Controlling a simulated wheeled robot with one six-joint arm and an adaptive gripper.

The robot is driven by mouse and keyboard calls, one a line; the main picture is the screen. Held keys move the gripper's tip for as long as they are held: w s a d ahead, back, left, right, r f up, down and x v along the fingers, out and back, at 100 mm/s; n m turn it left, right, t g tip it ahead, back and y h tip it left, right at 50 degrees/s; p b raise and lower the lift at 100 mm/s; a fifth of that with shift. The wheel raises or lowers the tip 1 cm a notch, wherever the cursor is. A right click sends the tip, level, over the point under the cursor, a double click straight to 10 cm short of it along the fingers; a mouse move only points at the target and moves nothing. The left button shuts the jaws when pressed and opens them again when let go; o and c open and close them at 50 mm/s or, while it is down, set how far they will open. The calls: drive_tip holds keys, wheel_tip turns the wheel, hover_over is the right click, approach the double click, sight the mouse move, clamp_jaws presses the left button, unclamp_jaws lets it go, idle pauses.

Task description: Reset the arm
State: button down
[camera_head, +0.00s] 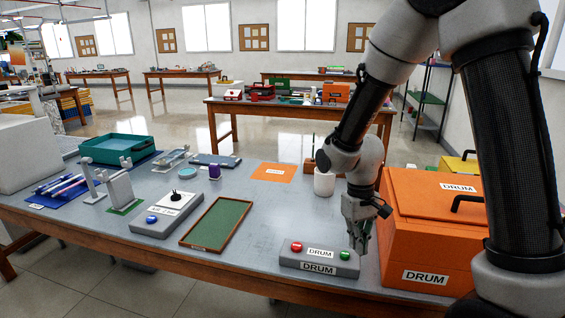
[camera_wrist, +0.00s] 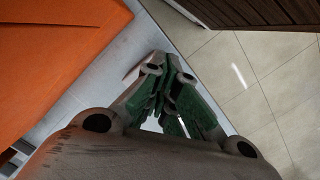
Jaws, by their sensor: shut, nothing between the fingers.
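My arm reaches down from the upper right in the head view. My gripper (camera_head: 361,248) points down just above the right end of the grey DRUM button box (camera_head: 318,268), near its green button (camera_head: 345,255). Whether it touches the button cannot be told. The box also has a red button (camera_head: 296,246) at its left end. In the wrist view my gripper (camera_wrist: 176,124) is shut, with its green-padded fingers together and nothing held.
The orange DRUM box (camera_head: 431,235) stands close to the right of my gripper. A white cup (camera_head: 324,183) and an orange sheet (camera_head: 274,172) lie behind. A green tray (camera_head: 217,222) and a joystick box (camera_head: 168,213) are to the left. The table's front edge is close.

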drive_tip(key=s+d+r+m+t, duration=0.1)
drive_tip(key=s+d+r+t, duration=0.1)
drive_tip(key=s+d+r, duration=0.2)
drive_tip(key=s+d+r+m+t, duration=0.1)
drive_tip(key=s+d+r, duration=0.4)
drive_tip(key=r, duration=0.6)
drive_tip(key=s+d+r+m+t, duration=0.1)
drive_tip(key=s+d+r+t, duration=0.1)
drive_tip(key=s+d+r, duration=0.2)
wheel_tip(320, 180, up, 4)
drive_tip(key=shift+s+d+r+t+y, duration=0.1)
drive_tip(key=shift+s+d+t+y, duration=0.2)
drive_tip(key=shift+s, duration=0.85)
